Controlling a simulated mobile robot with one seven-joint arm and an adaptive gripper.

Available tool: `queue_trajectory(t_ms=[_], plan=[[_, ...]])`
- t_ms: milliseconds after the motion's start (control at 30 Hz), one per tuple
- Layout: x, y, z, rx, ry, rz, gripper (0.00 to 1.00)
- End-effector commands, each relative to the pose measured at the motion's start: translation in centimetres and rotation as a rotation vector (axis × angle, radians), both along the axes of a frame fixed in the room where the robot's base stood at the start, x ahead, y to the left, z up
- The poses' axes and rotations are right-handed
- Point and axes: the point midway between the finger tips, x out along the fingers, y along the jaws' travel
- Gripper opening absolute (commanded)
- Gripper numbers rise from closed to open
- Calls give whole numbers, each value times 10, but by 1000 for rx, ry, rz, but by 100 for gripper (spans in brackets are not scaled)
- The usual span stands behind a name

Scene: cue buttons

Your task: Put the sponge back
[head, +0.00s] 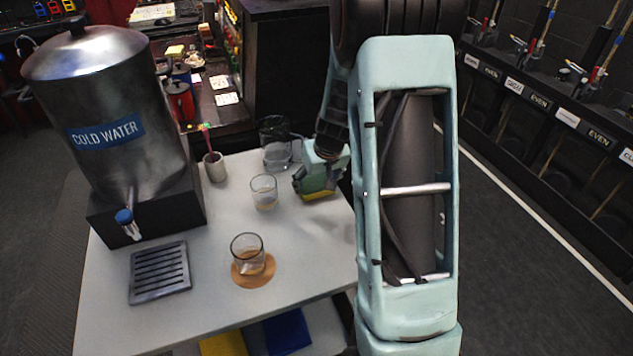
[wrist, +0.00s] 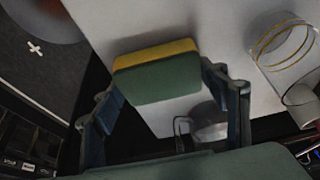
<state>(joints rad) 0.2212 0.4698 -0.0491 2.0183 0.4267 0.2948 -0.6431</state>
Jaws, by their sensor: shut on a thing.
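A green and yellow sponge (head: 318,194) is in my gripper (head: 320,180), near the right edge of the white table (head: 205,285). In the wrist view the sponge (wrist: 157,82) sits between the two fingers of my gripper (wrist: 165,85), green side toward the camera and yellow along the far edge. The gripper is shut on it. I cannot tell whether the sponge touches the tabletop or hangs just above it. Part of the gripper is hidden behind my arm in the head view.
An empty glass (head: 264,192) stands left of the gripper, and a clear pitcher (head: 278,152) behind. Another glass (head: 247,252) stands on a round coaster (head: 255,280). A cold water dispenser (head: 125,125), drip tray (head: 160,272) and small cup (head: 215,168) are further left.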

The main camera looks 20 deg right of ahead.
Motion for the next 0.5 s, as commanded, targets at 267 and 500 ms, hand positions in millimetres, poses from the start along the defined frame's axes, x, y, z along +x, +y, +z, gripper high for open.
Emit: queue_trajectory(t_ms=[267,500], plan=[[0,0,-2,0,-1,1,45],[0,0,-3,0,-1,1,83]])
